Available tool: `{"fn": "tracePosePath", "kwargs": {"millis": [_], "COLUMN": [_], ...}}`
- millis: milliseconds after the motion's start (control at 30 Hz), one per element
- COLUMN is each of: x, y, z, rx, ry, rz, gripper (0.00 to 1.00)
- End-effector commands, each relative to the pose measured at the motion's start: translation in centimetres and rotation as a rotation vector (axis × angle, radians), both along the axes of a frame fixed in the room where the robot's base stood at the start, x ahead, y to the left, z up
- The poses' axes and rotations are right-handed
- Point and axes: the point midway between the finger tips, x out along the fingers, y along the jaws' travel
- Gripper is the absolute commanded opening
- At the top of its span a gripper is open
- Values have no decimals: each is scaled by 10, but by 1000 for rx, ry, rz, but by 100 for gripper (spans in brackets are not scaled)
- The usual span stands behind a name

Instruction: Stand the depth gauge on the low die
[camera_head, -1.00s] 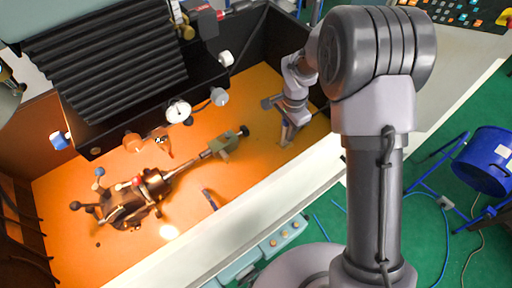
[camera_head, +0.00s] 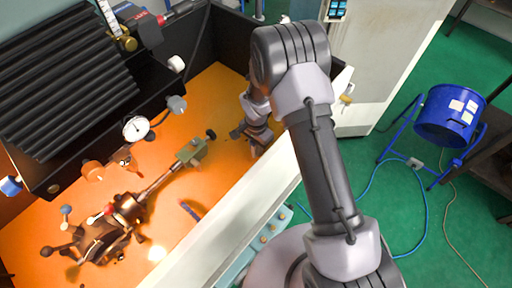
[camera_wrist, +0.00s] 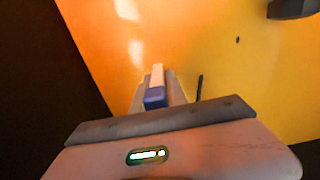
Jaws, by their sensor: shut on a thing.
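My gripper (camera_head: 258,143) is low in the back right of the orange-floored bay, apart from the chuck assembly. In the wrist view my gripper (camera_wrist: 160,92) is shut on a slim bar, pale along its length with a blue end (camera_wrist: 155,97). It looks like the depth gauge, but its lower part is hidden and I cannot tell if it touches the floor. I cannot make out the low die for certain in either view.
A dark chuck assembly (camera_head: 97,240) with knobbed handles stands left, its shaft reaching a grey-green block (camera_head: 191,152). A thin blue piece (camera_head: 190,210) lies on the orange floor (camera_head: 225,175). A pale front ledge (camera_head: 238,225) borders the bay.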

Motion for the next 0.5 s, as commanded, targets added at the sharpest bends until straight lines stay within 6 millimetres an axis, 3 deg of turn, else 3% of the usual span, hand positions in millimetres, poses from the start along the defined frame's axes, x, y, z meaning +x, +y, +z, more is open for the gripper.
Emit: {"fn": "tracePosePath", "kwargs": {"millis": [33,133,400,500], "x": [0,0,0,1], "y": [0,0,0,0], "z": [-2,-1,0,9], "rx": [0,0,0,1], "ry": [0,0,0,-2], "rz": [0,0,0,0], "gripper": [22,40,40,40]}}
